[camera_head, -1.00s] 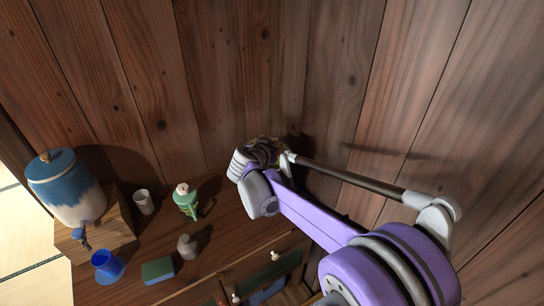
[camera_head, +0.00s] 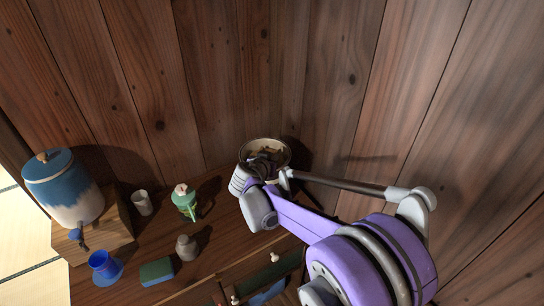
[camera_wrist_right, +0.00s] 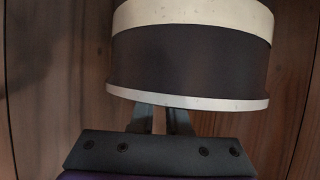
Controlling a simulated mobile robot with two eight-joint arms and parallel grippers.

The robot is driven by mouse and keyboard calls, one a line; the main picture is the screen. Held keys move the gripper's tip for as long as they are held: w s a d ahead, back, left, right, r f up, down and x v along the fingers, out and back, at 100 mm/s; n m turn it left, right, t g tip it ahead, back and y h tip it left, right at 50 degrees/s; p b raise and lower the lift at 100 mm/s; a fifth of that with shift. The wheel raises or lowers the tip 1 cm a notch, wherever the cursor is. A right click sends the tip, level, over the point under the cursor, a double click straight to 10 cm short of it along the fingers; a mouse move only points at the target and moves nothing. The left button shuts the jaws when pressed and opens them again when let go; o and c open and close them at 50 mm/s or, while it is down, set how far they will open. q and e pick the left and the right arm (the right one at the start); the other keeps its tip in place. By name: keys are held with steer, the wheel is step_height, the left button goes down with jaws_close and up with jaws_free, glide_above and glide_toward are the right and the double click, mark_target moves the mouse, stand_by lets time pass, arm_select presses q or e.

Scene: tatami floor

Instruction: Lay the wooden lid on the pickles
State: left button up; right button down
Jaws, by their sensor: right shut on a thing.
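A round tub (camera_head: 266,143) with a tan rim and uneven, dim contents stands at the back of the wooden top, by the wall. My right gripper (camera_head: 262,168) is at its near side and hides part of it. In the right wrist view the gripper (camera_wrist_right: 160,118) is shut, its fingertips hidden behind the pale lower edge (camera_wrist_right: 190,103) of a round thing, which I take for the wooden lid. A dark band and a second pale band show above that edge; I cannot tell lid from tub there. My left gripper is out of view.
A blue and white jar (camera_head: 66,190) stands on a wooden block (camera_head: 112,228) at left. A white cup (camera_head: 142,203), green container (camera_head: 185,203), grey weight (camera_head: 187,247), blue cup (camera_head: 103,264) and green block (camera_head: 157,271) stand between. Plank walls (camera_head: 330,60) close the back and right.

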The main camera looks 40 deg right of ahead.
steer(key=c, duration=0.9)
jaws_free()
steer(key=shift+r, duration=0.1)
steer(key=shift+r, duration=0.3)
steer(key=p+v, duration=0.1)
steer(key=v, duration=1.1)
steer(key=s+a+f+n+y, duration=0.5)
steer(key=s+a+f, duration=0.1)
steer(key=s+a, duration=0.2)
steer(key=s+a+f+n+g+y, duration=0.1)
steer(key=s+a+f+n+y, duration=0.4)
steer(key=s+a, duration=0.3)
steer(key=shift+s+a+f+n+y, duration=0.15)
steer(key=shift+s+f+n+y, duration=0.4)
steer(key=shift+s, duration=0.65)
